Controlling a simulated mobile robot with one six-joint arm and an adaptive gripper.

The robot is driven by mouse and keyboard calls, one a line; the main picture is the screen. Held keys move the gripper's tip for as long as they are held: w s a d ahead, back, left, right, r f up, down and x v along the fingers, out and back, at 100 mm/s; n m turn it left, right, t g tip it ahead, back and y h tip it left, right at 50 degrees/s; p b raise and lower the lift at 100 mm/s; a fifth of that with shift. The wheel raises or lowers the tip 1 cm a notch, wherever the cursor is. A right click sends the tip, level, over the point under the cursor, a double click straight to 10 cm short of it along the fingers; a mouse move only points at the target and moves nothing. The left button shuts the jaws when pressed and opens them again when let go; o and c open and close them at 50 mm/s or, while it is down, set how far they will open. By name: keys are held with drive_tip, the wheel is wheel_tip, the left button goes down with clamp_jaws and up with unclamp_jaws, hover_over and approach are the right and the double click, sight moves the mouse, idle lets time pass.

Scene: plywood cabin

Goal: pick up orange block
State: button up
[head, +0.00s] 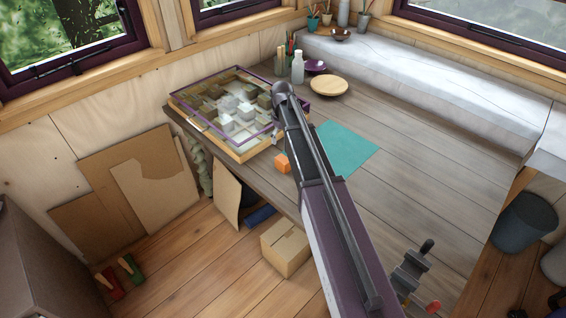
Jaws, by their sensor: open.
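A small orange block (282,162) lies on the grey wooden worktop (420,165), near its front edge and just left of my arm. My arm reaches up across the middle of the picture and bends down beyond the block. My gripper (276,138) is mostly hidden behind my arm; only a small grey part shows, just above the block in the picture. It is open and apart from the block. The gap between its fingers cannot be made out.
A wood-framed tray (243,152) with a purple-rimmed cover stands left of the block. A teal mat (347,150) lies right of my arm. A round wooden plate (328,86), a white bottle (297,67) and a purple bowl (315,67) stand behind.

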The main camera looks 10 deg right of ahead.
sight(283, 159)
idle(0.4)
wheel_tip(283, 159, down, 9)
drive_tip(key=b, duration=0.8)
drive_tip(key=shift+r+b, duration=0.2)
drive_tip(key=shift+b, duration=0.15)
drive_tip(key=shift+f, duration=0.1)
drive_tip(key=f+b, duration=0.3)
drive_tip(key=shift+s+d+f, duration=0.15)
drive_tip(key=shift+s, duration=0.05)
drive_tip(key=shift+f+b, duration=0.85)
drive_tip(key=shift+b, duration=0.25)
drive_tip(key=shift+c, duration=0.2)
drive_tip(key=c, duration=1.2)
